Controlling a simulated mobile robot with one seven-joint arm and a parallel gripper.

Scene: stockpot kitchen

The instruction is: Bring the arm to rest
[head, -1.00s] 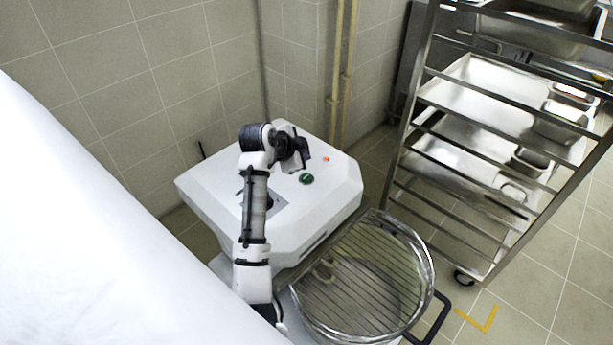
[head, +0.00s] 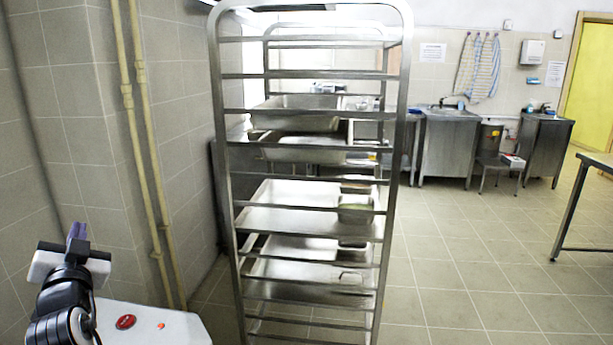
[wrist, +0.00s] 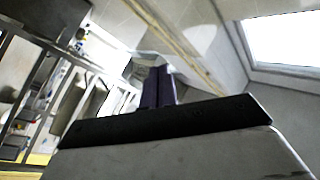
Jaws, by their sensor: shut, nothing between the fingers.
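My gripper (head: 77,233) is at the lower left of the head view, raised above my white base, its purple-grey fingers pointing up. The fingers also show in the wrist view (wrist: 159,87), pressed together with nothing between them. My arm is folded close to my body, and its lower links are cut off by the bottom edge of the head view. The gripper touches nothing in view.
A steel tray rack (head: 393,190) with several pans and trays stands just right of my base. Yellow pipes (head: 143,130) run up the tiled wall behind the gripper. Steel sinks (head: 449,145) stand at the back. The tiled floor (head: 480,260) on the right is clear.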

